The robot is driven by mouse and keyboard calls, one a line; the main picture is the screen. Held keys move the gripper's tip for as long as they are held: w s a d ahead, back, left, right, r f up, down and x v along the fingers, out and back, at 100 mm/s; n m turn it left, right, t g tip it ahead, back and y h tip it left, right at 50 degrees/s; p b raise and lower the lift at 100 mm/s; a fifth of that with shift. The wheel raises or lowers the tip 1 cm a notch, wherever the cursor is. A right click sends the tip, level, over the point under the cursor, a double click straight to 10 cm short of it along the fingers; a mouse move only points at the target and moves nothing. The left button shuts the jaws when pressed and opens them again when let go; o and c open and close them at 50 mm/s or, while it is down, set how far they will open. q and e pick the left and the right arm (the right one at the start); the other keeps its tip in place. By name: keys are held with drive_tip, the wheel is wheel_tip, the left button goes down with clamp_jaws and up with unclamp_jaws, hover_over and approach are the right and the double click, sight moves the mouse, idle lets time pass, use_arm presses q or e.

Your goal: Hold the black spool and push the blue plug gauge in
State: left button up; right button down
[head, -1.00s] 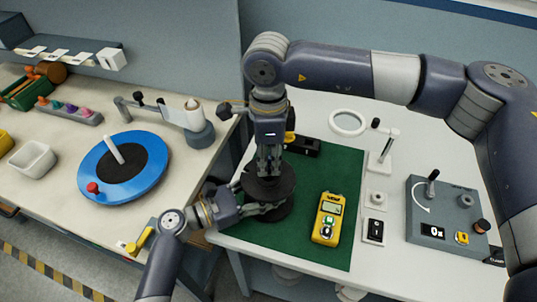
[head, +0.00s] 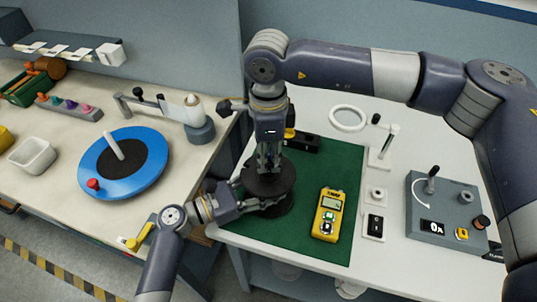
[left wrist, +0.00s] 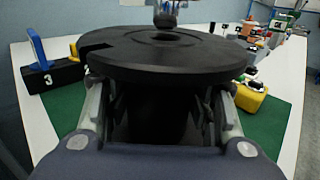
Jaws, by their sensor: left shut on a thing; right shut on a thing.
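The black spool (head: 281,179) stands on the green mat (head: 330,160). Its broad top flange (left wrist: 110,57) fills the upper middle of the left wrist view. My left gripper (head: 256,203) is shut on the spool from the side, its fingers below the top flange. My right gripper (head: 267,166) points straight down over the spool's centre. Its tips (left wrist: 165,17) show above the centre hole in the left wrist view. It is shut on the plug gauge, which its fingers mostly hide; I cannot tell how deep the gauge sits.
A black block (head: 305,143) marked 3 lies behind the spool; a blue upright piece (left wrist: 38,48) shows by it. A yellow meter (head: 328,214) lies right of the spool. A grey control box (head: 440,208) is at the right. A blue disc (head: 148,181) lies on the left bench.

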drive_tip(key=shift+f, duration=0.2)
idle(0.5)
drive_tip(key=shift+f, duration=0.9)
drive_tip(key=shift+f, duration=0.1)
drive_tip(key=c, duration=1.4)
unclamp_jaws()
wheel_tip(320, 180, up, 12)
